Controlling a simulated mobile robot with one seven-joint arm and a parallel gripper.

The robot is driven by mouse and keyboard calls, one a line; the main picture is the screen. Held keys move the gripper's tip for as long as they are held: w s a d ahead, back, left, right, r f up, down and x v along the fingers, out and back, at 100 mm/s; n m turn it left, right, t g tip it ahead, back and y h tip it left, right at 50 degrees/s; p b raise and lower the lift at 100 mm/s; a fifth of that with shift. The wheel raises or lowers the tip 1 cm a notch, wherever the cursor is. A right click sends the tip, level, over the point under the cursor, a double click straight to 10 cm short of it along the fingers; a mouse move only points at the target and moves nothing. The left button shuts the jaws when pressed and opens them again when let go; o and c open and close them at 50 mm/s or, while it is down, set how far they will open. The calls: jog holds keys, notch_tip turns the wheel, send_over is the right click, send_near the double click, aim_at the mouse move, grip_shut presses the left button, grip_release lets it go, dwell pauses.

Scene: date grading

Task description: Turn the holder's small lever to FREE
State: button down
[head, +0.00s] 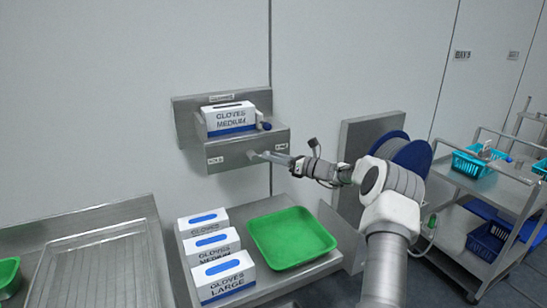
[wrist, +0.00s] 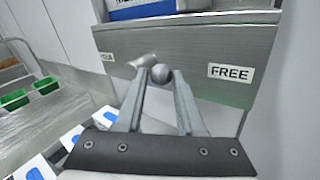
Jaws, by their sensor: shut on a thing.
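The steel holder (head: 230,151) is fixed to the wall and carries a Gloves Medium box (head: 229,119). The small lever (wrist: 146,60) sticks out between the labels and ends in a grey ball knob (wrist: 160,74). My gripper (head: 270,156) reaches in from the right, its fingers shut on the knob; it also shows in the wrist view (wrist: 161,80). In the head view the fingers largely hide the lever.
Below the holder, a steel table (head: 290,283) bears several glove boxes (head: 212,245) and a green tray (head: 291,238). A blue reel (head: 403,156) stands behind my arm. A trolley (head: 490,185) with teal baskets is at the right. A small blue-ended object (head: 265,125) sits beside the box.

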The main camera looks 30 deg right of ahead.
jog(key=shift+w+a+r, duration=0.1)
jog(key=shift+a, duration=0.2)
jog(key=c, duration=0.5)
grip_release()
jog(key=shift+w, duration=0.1)
jog(key=shift+d, duration=0.1)
jog(key=b+v, duration=0.1)
jog(key=v, duration=1.6)
jog(key=shift+s+b, duration=0.25)
jog(key=shift+b, duration=0.1)
jog(key=shift+d, duration=0.1)
